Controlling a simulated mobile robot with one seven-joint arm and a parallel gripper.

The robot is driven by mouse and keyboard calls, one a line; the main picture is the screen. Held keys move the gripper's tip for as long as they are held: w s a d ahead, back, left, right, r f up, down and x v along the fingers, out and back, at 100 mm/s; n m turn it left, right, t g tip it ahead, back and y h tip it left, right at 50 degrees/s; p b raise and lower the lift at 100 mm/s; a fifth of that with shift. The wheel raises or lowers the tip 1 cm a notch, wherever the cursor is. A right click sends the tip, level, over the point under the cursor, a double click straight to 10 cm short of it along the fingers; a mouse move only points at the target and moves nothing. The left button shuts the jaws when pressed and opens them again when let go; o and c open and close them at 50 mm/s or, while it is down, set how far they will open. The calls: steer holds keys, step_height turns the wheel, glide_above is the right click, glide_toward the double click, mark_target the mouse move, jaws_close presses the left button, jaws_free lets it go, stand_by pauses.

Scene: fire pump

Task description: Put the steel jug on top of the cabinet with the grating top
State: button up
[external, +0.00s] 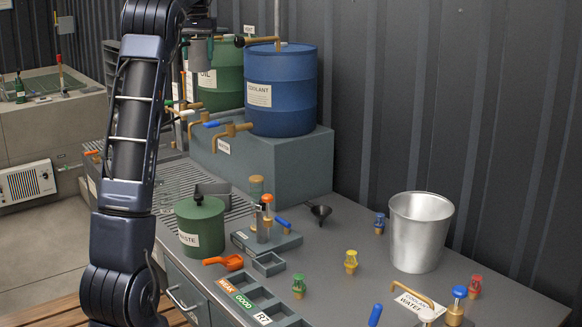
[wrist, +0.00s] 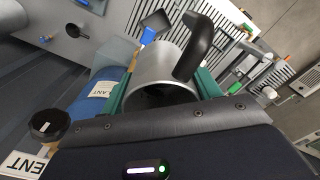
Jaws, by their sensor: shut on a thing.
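The steel jug (wrist: 158,78), a silver cylinder with a black handle (wrist: 197,45), is between my gripper's teal fingers (wrist: 162,88) in the wrist view. My gripper is shut on it. In the external view my gripper (external: 200,38) is raised at the top, in front of the green oil drum, and the jug is hard to make out there. A grey cabinet (external: 45,125) with a greenish grating-like top stands at the far left. A green bottle (external: 20,88) and a tall red-tipped fitting (external: 60,75) are on it.
The workbench (external: 350,260) holds a green waste pot (external: 200,228), a steel bucket (external: 420,235) and several small coloured fittings. A blue coolant drum (external: 281,95) and green oil drum (external: 228,75) stand on a raised block. Floor lies between bench and cabinet.

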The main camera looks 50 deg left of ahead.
steer(key=s+a+f, duration=0.3)
steer(key=a, duration=0.5)
steer(key=s+a+f, duration=0.2)
steer(key=a+f, duration=0.5)
steer(key=f, duration=0.5)
steer(key=s+a+f+m, duration=0.1)
steer(key=s+a+f, duration=0.2)
steer(key=a+f, duration=0.7)
steer(key=s+a+f, duration=0.2)
steer(key=a+f, duration=0.3)
steer(key=f, duration=1)
steer(key=w+d, duration=0.2)
steer(key=d, duration=0.7)
steer(key=w+d, duration=0.3)
steer(key=d, duration=0.6)
steer(key=shift+s+a+f, duration=0.1)
steer(key=shift+f, duration=1.75)
steer(key=shift+a+f, duration=0.1)
steer(key=shift+f, duration=1.75)
steer(key=shift+f, duration=0.15)
steer(key=o, duration=1.1)
steer(key=shift+o, duration=0.2)
